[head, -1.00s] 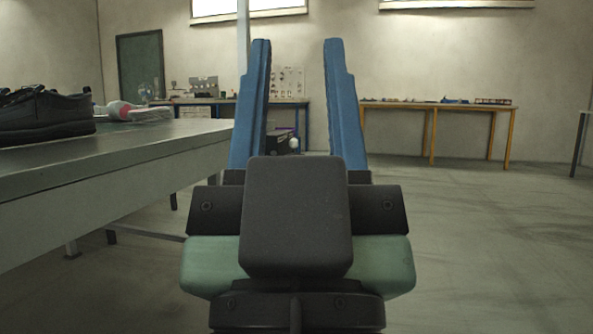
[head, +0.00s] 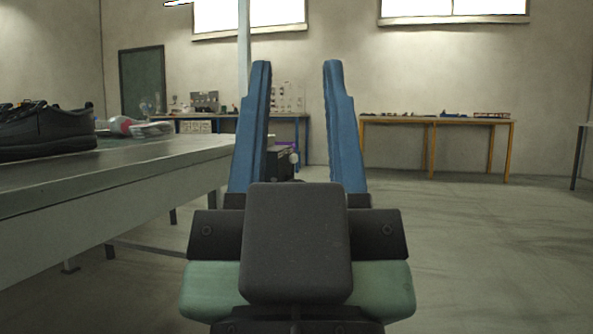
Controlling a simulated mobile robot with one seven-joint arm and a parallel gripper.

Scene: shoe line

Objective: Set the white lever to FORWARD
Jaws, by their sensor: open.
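My gripper (head: 297,66) stands upright in the middle of the head view, its two blue fingers wide apart with nothing between them. Through the gap, further off, a dark box (head: 279,164) stands low, in front of the back bench. A small pale round part (head: 294,158) shows at the box's right side; it is too small to tell whether it belongs to the white lever. No lever or FORWARD marking can be made out clearly. The gripper is well apart from the box, and the left finger hides part of the box's left side.
A long grey table (head: 120,172) runs along the left, bearing a black shoe (head: 45,132) and a pink-and-white item (head: 122,125). A blue-legged bench (head: 215,117) and an orange-legged table (head: 432,121) stand at the back wall. The floor (head: 470,250) at right is clear.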

